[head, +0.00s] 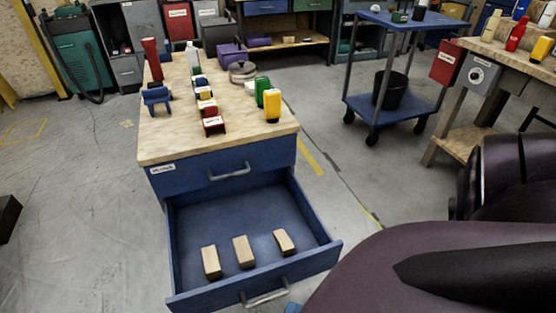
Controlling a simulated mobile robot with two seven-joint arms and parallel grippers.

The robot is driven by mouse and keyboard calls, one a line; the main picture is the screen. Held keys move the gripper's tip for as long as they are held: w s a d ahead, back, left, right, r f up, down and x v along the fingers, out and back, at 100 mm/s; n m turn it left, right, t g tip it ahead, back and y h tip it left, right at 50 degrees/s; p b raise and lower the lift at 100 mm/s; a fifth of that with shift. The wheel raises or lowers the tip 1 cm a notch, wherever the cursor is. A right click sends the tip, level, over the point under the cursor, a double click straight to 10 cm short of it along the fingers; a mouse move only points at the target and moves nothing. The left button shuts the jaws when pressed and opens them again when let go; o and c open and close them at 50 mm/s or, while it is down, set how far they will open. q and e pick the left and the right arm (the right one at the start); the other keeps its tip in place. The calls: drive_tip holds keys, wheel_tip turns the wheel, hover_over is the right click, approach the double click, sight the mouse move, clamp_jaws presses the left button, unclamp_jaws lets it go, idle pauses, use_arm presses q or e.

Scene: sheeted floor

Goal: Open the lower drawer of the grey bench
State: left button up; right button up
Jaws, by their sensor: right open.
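The bench in front of me has a wooden top (185,134) and blue drawer fronts, not grey ones. Its upper drawer (195,175) is shut and has a grey bar handle (230,172). Its lower drawer (184,255) is pulled well out, with three small wooden blocks (243,252) lying inside. The lower drawer's handle (265,294) is on its front. Of my right gripper (292,307), only a small pale-blue part shows beside the right end of that handle. My purple arm hides the rest, and I cannot tell whether it touches. My left gripper is out of view.
Bottles and small coloured items stand on the bench top, including a yellow bottle (272,106) and a red one (152,60). A blue trolley (392,108) stands behind to the right, by a wooden workbench (490,62). The floor left of the bench is mostly clear.

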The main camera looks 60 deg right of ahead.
drive_tip(key=v, duration=0.4)
drive_tip(key=shift+s, duration=0.1)
idle(0.5)
